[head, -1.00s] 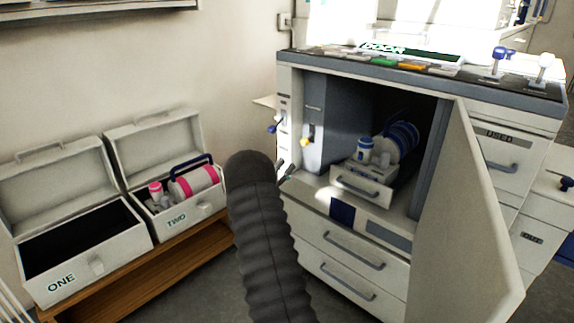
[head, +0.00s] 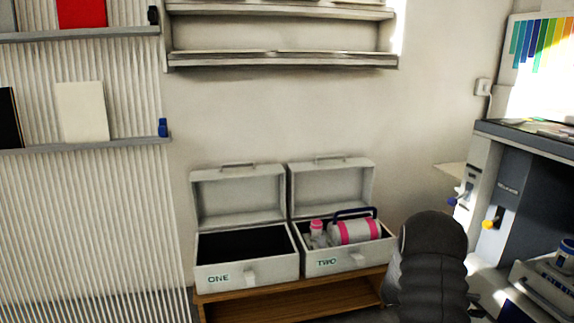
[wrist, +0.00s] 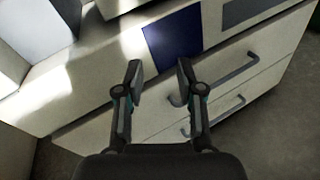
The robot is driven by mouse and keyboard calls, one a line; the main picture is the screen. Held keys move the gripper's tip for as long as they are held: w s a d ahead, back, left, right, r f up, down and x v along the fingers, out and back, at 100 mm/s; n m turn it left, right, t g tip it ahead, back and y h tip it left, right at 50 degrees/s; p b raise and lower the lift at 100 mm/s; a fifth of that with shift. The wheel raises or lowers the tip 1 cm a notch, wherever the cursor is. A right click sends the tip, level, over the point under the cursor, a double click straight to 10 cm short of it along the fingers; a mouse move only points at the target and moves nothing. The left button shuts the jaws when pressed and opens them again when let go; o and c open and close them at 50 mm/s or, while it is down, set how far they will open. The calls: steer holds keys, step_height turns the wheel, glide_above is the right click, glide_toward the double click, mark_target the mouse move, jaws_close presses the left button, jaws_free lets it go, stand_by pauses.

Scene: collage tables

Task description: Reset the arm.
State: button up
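My gripper (wrist: 160,82) shows in the wrist view with its two fingers apart and nothing between them. Beyond the fingers is the front of the white cabinet (wrist: 85,95), with a dark blue square (wrist: 172,45) and drawer handles (wrist: 225,110). In the head view my arm rises at the lower right, in front of the bench's right end and the cabinet (head: 490,185). My gripper is not visible in the head view.
Open box ONE (head: 255,272), dark inside, and open box TWO (head: 345,262), holding pink-and-white items (head: 355,232), stand on a wooden bench (head: 285,300). Shelves (head: 280,60) hang above. A ribbed panel with ledges (head: 85,220) is at left.

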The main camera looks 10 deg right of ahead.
steer(key=s+a+r+m+t+y, duration=0.15)
steer(key=s+a+m+y, duration=0.25)
steer(key=a, duration=0.5)
steer(key=s+a+r+m+y, duration=0.3)
steer(key=s+a+y, duration=0.1)
steer(key=a, duration=0.5)
steer(key=s+a+r+m+t+y, duration=0.1)
steer(key=s+a+r+m+y, duration=0.25)
steer(key=a, duration=0.55)
steer(key=s+a+r+t+y, duration=0.2)
steer(key=s+a+r+t, duration=0.2)
steer(key=a+r, duration=0.2)
steer(key=s+a+r+m+t+y, duration=0.1)
steer(key=s+a+r+t, duration=0.3)
steer(key=a, duration=0.6)
steer(key=shift+s+r+y, duration=0.3)
steer(key=shift+r+y, duration=0.45)
steer(key=shift+r, duration=0.15)
